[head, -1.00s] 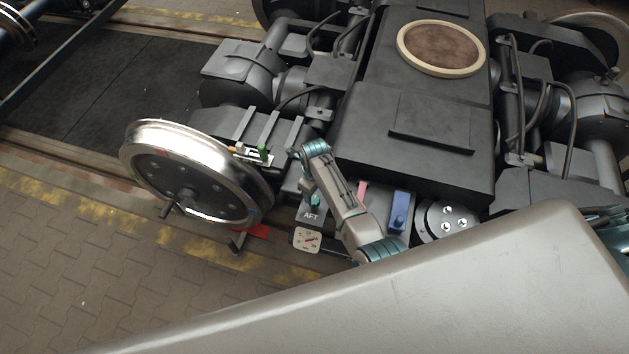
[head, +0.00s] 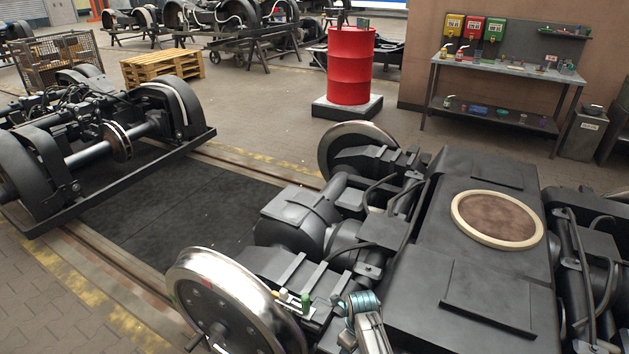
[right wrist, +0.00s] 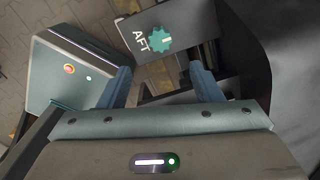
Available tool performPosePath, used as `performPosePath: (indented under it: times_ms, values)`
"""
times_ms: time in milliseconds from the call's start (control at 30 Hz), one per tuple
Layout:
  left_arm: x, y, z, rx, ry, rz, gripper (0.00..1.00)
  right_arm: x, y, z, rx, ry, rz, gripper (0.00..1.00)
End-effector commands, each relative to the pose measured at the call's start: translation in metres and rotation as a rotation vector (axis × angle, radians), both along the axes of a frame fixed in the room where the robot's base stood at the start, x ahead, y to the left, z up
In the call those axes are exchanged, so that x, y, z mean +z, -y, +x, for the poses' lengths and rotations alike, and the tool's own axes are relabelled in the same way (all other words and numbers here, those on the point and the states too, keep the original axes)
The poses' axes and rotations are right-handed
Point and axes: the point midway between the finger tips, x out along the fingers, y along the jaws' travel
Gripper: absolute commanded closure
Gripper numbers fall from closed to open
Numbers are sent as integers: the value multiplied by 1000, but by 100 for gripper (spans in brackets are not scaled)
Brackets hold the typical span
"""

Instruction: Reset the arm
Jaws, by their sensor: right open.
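My right gripper (right wrist: 160,72) shows in the right wrist view with its two blue-grey fingers spread apart and nothing between them. Beyond the fingertips is a dark plate marked AFT (right wrist: 178,38) with a teal knob (right wrist: 159,40) on it. The fingers do not appear to hold the knob; the exact gap cannot be told. In the head view part of my arm (head: 366,325) shows at the bottom edge, over the dark bogie (head: 400,300); its gripper cannot be made out there. My left gripper is in neither view.
A bright wheel (head: 215,310) stands at the bogie's near left corner. Another bogie (head: 95,145) stands at the left beyond black floor mats (head: 190,205). A red drum (head: 350,65), a wooden pallet (head: 162,66) and a workbench (head: 505,75) are farther back on open floor.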

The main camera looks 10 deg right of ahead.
Motion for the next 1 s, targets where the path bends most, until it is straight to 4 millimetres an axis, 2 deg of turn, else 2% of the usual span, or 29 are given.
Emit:
performPosePath:
  times_ms: [167, 333, 467, 667, 800, 1000]
  values:
    - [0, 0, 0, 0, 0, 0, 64, -2, 14, -18, 128, 16, -7, 41]
    - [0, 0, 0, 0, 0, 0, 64, 4, 43, -61, 467, 56, -37, 41]
    - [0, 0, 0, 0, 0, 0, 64, 17, 63, -99, 768, 82, -75, 41]
    - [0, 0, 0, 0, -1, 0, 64, 47, 88, -159, 1248, 103, -157, 41]
    - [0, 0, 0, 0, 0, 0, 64, 76, 99, -201, 1594, 102, -225, 41]
    - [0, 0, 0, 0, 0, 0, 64, 114, 105, -244, 1974, 84, -308, 41]
